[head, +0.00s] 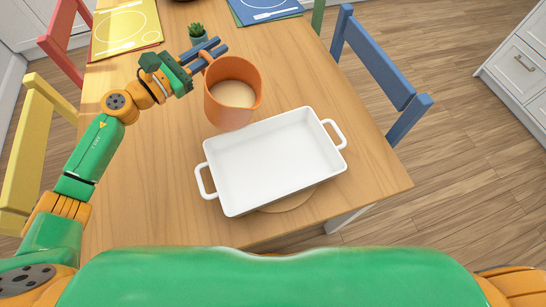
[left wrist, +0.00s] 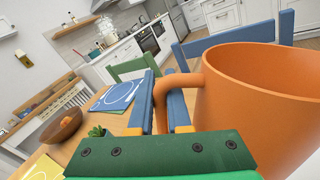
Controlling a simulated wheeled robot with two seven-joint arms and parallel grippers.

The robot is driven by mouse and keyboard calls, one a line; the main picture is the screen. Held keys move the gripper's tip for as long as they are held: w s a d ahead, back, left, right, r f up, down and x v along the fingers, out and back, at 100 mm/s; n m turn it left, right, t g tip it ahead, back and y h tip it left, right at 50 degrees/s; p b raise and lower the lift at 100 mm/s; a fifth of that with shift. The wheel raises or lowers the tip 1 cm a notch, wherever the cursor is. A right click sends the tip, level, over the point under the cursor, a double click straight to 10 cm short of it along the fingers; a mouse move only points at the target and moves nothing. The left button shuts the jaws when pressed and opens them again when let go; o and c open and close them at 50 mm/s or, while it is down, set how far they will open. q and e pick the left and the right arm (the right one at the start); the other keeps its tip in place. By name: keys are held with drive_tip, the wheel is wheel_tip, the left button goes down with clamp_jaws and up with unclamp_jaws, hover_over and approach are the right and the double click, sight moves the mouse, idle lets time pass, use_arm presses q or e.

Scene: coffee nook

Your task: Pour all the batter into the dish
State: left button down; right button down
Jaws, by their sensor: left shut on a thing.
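An orange mug (head: 231,103) with pale batter (head: 233,93) inside is held above the table, just behind the dish's back left part, and looks close to upright. My left gripper (head: 212,54) is shut on the mug's handle. In the left wrist view the blue fingers (left wrist: 162,108) close on the handle, and the mug (left wrist: 262,100) fills the right side; its inside bottom is hidden there. The white rectangular dish (head: 274,158) with two side handles sits near the table's front edge and looks empty. My right gripper does not show.
The dish rests on a round wooden board (head: 290,200). A small potted plant (head: 197,33), yellow placemat (head: 126,30) and blue placemat (head: 262,9) lie toward the back. Blue (head: 378,65), yellow (head: 30,140) and red (head: 62,40) chairs stand around the wooden table (head: 150,190).

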sight(225, 59)
use_arm(q)
drive_tip(key=shift+s+d+p, duration=0.6)
drive_tip(key=shift+s+d, duration=0.2)
drive_tip(key=shift+s, duration=0.15)
drive_tip(key=shift+r, duration=0.1)
drive_tip(key=shift+s+d+r+m+p, duration=0.55)
drive_tip(key=shift+r+p, duration=0.25)
drive_tip(key=shift+p, duration=0.3)
drive_tip(key=shift+s, duration=0.1)
drive_tip(key=shift+s+d+r, duration=0.1)
drive_tip(key=shift+s+r, duration=0.05)
drive_tip(key=shift+r, duration=0.1)
drive_tip(key=shift+s+m, duration=0.1)
drive_tip(key=shift+m, duration=0.15)
drive_tip(key=shift+d+p, duration=0.1)
drive_tip(key=shift+p, duration=0.2)
